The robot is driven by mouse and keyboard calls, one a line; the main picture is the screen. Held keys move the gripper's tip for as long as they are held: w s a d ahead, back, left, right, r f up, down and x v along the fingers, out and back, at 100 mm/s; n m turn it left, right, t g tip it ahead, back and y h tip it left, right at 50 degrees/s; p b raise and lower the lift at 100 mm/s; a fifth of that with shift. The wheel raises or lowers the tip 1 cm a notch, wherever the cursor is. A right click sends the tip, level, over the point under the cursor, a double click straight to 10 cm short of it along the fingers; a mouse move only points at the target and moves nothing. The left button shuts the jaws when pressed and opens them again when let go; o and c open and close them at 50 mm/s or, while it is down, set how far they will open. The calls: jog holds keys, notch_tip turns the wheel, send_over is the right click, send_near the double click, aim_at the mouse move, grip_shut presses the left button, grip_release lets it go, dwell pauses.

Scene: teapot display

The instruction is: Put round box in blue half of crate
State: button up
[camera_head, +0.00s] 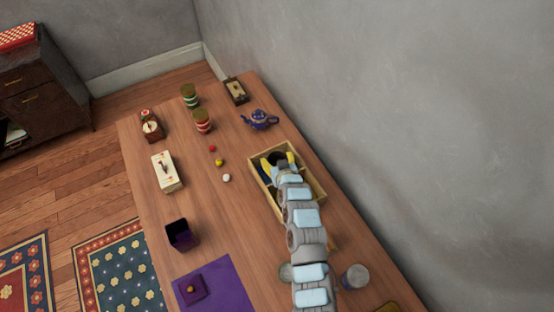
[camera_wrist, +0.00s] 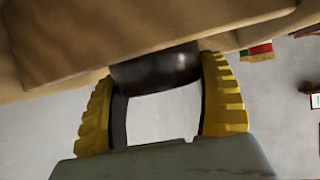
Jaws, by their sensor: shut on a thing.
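The open wooden crate (camera_head: 256,183) stands on the table's right side in the head view, partly hidden under my arm. My gripper (camera_head: 277,159) is at its far part, with yellow fingers on either side of a dark round thing, apparently the round box (camera_head: 276,156). In the wrist view, my gripper (camera_wrist: 160,72) is shut on this dark, glossy, rounded box (camera_wrist: 155,66). A dark blue patch shows inside the crate near the fingers, but the two halves are hard to tell apart. I cannot tell whether the box touches the crate floor.
A blue teapot (camera_head: 260,119) stands beyond the crate. A grey cylinder (camera_head: 355,277) stands near my arm. The table between crate and cream box is mostly clear.

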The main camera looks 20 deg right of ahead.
jog(key=shift+f+b, duration=0.4)
jog(key=shift+f+b, duration=0.25)
jog(key=shift+b, duration=0.05)
jog(key=o, duration=1.2)
jog(key=shift+r, duration=0.1)
jog(key=shift+s+r+p, duration=0.15)
jog(key=shift+r+p, duration=0.6)
jog(key=shift+p, duration=0.1)
jog(key=shift+v, duration=5.85)
